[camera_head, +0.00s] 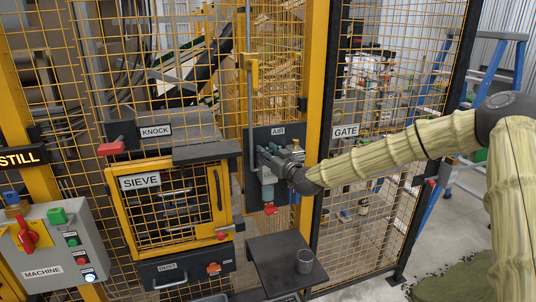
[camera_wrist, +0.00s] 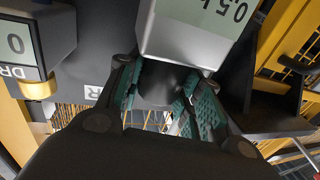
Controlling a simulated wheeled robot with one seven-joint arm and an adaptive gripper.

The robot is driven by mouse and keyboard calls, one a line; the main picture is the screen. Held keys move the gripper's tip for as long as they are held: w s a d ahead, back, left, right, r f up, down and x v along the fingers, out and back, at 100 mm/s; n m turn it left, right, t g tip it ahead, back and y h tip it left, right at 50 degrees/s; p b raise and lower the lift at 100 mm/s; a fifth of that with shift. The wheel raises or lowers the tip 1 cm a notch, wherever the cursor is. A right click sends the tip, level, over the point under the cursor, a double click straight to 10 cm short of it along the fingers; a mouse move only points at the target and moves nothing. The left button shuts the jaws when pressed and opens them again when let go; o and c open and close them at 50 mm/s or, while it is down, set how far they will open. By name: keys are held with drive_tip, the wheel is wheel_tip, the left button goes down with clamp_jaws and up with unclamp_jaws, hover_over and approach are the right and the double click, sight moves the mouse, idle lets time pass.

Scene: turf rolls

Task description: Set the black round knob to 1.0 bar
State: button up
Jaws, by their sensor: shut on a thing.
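The black round knob (camera_wrist: 160,86) shows in the wrist view, just below a grey housing with a pale display (camera_wrist: 222,18). The display reads "0.5 b", cut off by the frame edge. The green-padded fingers of my gripper (camera_wrist: 162,100) stand on both sides of the knob and are shut on it. In the head view my gripper (camera_head: 268,160) is at the dark panel with the AIR label (camera_head: 278,130). There my gripper and wrist hide the knob.
In the wrist view a second grey box (camera_wrist: 25,45) with a "0" display stands at left. Yellow mesh fencing surrounds the panel. A dark shelf with a grey cup (camera_head: 304,261) lies below my gripper. The sieve door (camera_head: 140,182) is at left, the GATE (camera_head: 346,132) at right.

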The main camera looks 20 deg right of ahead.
drive_tip(key=m+h, duration=0.2)
drive_tip(key=h, duration=0.1)
drive_tip(key=m+h+b, duration=0.1)
drive_tip(key=h, duration=0.2)
drive_tip(key=shift+a+m+t+b, duration=0.15)
drive_tip(key=shift+m+t+b, duration=0.15)
drive_tip(key=shift+m, duration=0.1)
drive_tip(key=shift+r+m+g+h+b, duration=0.1)
drive_tip(key=shift+m+g+h+b, duration=0.45)
drive_tip(key=shift+m+h, duration=0.95)
drive_tip(key=shift+m+g+h+b, duration=0.5)
drive_tip(key=shift+m+h, duration=0.4)
drive_tip(key=shift+h, duration=1.2)
drive_tip(key=shift+g, duration=0.25)
drive_tip(key=o, duration=1.1)
drive_tip(key=shift+c, duration=0.2)
drive_tip(key=v, duration=1.1)
drive_tip(key=shift+s+a, duration=0.2)
drive_tip(key=shift+s, duration=0.15)
